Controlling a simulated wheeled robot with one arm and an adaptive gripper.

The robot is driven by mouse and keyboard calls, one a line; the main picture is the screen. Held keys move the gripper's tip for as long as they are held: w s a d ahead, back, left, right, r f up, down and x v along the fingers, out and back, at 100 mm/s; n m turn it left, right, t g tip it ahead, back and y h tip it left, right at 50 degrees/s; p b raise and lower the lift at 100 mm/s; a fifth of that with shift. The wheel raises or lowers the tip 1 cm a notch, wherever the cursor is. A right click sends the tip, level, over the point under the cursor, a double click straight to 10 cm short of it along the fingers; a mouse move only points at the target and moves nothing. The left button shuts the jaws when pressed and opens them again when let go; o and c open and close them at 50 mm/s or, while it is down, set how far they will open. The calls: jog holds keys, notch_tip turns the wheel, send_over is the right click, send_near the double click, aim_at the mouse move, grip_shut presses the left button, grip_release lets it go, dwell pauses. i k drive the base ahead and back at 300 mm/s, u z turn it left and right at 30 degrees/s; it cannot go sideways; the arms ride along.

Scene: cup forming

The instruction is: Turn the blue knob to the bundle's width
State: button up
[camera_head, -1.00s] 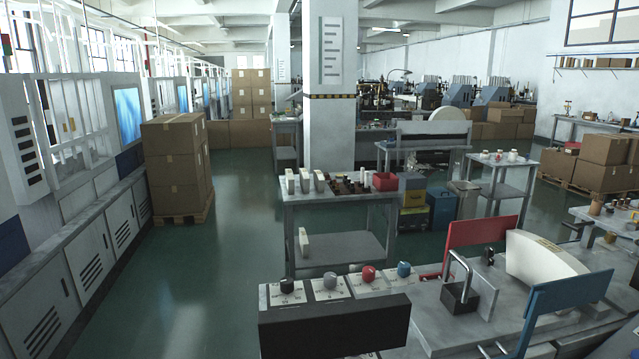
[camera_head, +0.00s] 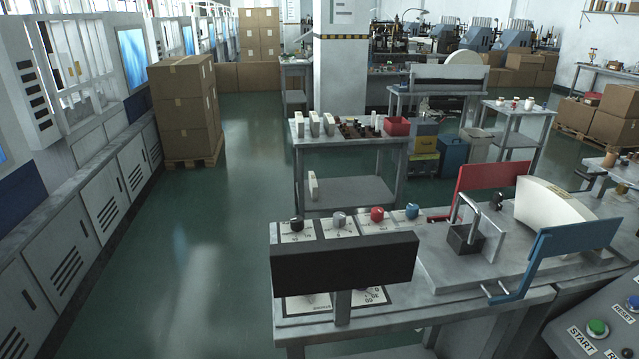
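The blue knob (camera_head: 412,210) stands at the right end of a row of knobs at the back of the near machine bench. A red knob (camera_head: 377,214), a grey knob (camera_head: 340,219) and a black knob (camera_head: 297,224) are to its left. The blue knob's pointer and scale cannot be read here. A white curved bundle (camera_head: 556,205), which looks like stacked cup blanks, sits on the bench to the right, between a red plate (camera_head: 492,182) and a blue plate (camera_head: 578,239). My gripper is not in view.
A dark panel on a post (camera_head: 343,262) stands in front of the knobs and hides part of their dials. A small metal box with a tall handle (camera_head: 466,238) stands between knobs and bundle. START (camera_head: 597,328) and RESET buttons are at lower right. Green floor is clear at left.

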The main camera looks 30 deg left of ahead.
aim_at(413, 210)
jog(key=z, duration=0.1)
jog(key=k, duration=0.4)
jog(key=u, duration=0.65)
jog(key=i, duration=1.25)
jog(key=z, duration=0.7)
